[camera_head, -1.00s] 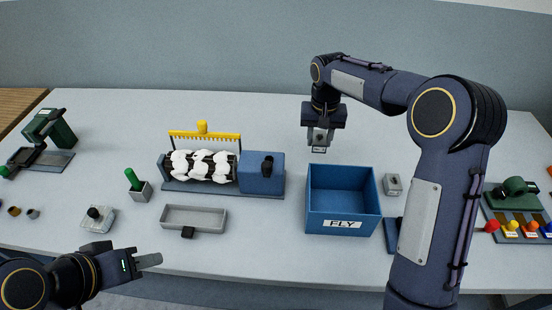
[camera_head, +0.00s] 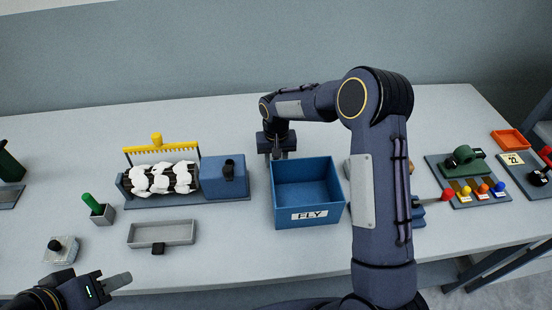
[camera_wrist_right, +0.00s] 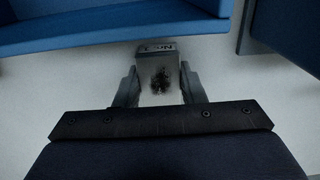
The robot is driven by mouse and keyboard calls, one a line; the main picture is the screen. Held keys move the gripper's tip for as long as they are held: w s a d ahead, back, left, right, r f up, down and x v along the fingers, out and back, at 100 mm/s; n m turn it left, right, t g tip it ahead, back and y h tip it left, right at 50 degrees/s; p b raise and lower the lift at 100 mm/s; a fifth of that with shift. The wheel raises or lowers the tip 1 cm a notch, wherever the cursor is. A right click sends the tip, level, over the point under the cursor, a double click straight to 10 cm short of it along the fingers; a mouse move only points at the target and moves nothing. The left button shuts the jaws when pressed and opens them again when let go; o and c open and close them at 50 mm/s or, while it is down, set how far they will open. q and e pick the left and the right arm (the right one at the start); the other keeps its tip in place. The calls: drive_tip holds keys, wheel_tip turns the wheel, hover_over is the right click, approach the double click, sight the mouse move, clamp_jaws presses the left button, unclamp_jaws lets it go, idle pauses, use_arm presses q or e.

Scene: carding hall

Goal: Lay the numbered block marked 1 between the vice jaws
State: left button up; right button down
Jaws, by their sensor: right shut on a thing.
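My right gripper (camera_head: 277,155) is at the back left corner of the blue FLY box. In the right wrist view its two fingers (camera_wrist_right: 158,88) are shut on a small grey block (camera_wrist_right: 155,70). The block has a dark patch and a pale label with small lettering that I cannot read surely. In the head view the block is hardly visible. A blue fixture (camera_head: 418,212) with a red ball handle (camera_head: 447,195), possibly the vice, is right of my right forearm and partly hidden; its jaws cannot be made out. My left gripper (camera_head: 118,281) is at the lower left, empty, its opening unclear.
The FLY box (camera_head: 336,205) stands beside my right gripper. The carding roller unit (camera_head: 225,180) is left of it. A grey tray (camera_head: 140,243), a green-handled tool (camera_head: 90,202) and a black-knobbed block (camera_head: 60,255) lie left. A green device (camera_head: 463,158) and orange tray (camera_head: 510,139) are right.

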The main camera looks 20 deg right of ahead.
drive_tip(key=shift+f, duration=0.15)
drive_tip(key=c, duration=0.9)
unclamp_jaws()
